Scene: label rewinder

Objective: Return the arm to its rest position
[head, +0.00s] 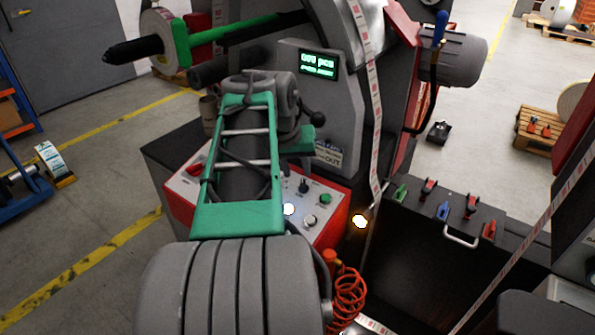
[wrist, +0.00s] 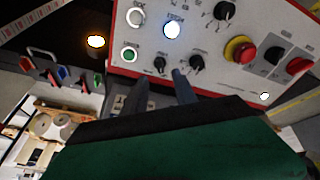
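My arm rises from the bottom of the head view, with its green frame link in front of the red-edged control panel (head: 335,213). In the wrist view, my gripper (wrist: 161,80) shows two dark fingers with a gap between them and nothing held. Its fingertips point at the lower part of the same panel (wrist: 215,62), near its black knobs (wrist: 196,62). I cannot tell if they touch it. In the head view my arm hides part of the panel, and the fingers are not clearly seen.
The display (head: 318,64) is lit green above the panel. A label web (head: 366,75) runs down beside it. A shaft with a roll (head: 160,42) sticks out at upper left. Coloured clamps (head: 443,210) and a handle (head: 461,237) lie right.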

